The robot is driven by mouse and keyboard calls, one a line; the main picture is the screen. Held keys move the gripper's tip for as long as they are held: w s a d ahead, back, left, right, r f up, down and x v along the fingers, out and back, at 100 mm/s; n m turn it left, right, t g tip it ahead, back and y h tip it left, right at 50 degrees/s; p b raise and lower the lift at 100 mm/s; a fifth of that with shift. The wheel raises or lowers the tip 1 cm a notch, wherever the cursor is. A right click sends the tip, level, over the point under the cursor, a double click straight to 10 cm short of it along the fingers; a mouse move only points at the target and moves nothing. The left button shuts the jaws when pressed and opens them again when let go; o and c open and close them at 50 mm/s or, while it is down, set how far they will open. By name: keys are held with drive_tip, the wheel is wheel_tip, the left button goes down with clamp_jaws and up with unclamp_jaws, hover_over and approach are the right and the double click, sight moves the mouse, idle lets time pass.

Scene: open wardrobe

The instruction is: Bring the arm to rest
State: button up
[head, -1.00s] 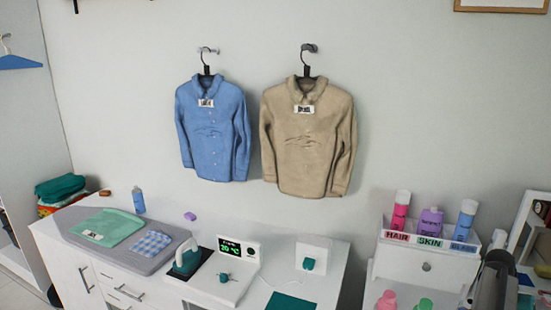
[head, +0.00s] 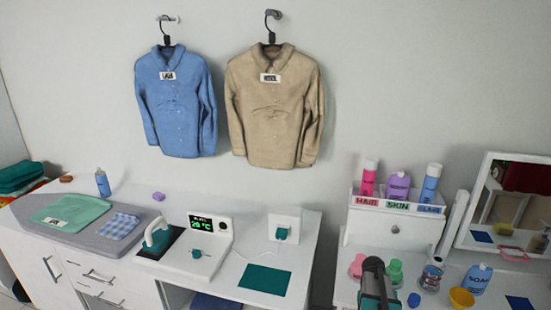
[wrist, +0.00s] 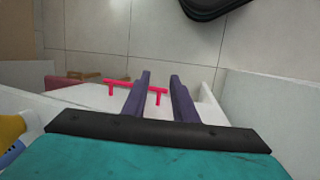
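My gripper (wrist: 160,80) shows in the wrist view with its two dark purple fingers apart and nothing held between them. Beyond the fingers is a pink-red handle (wrist: 122,86) on a white surface (wrist: 90,98); the left finger overlaps it in the picture, and I cannot tell how far off it is. In the head view, part of my arm (head: 376,285), teal and black, stands at the bottom right in front of the white vanity. My gripper's fingers are not visible in the head view.
A white counter holds a grey ironing board (head: 82,236), a teal iron (head: 158,239) and a display unit (head: 212,225). Bottles and a yellow cup (head: 461,298) stand around my arm on the vanity, with a mirror (head: 510,205) at right. Two shirts hang on the wall.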

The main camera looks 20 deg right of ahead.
drive_tip(key=s+a+f+n+b, duration=0.2)
drive_tip(key=s+a+f, duration=0.1)
drive_tip(key=a+f, duration=0.55)
drive_tip(key=s+a+f+n+g+y+b, duration=0.1)
drive_tip(key=s+a+f+n, duration=0.3)
drive_tip(key=a, duration=0.7)
drive_tip(key=s+a+f+m+b, duration=0.1)
drive_tip(key=s+a+f+b, duration=0.1)
drive_tip(key=a+f, duration=0.65)
drive_tip(key=s+a+f+n+g+b, duration=0.1)
drive_tip(key=s+a+f+n, duration=0.1)
drive_tip(key=s+a, duration=0.6)
drive_tip(key=shift+a+f, duration=0.35)
drive_tip(key=shift+f, duration=0.3)
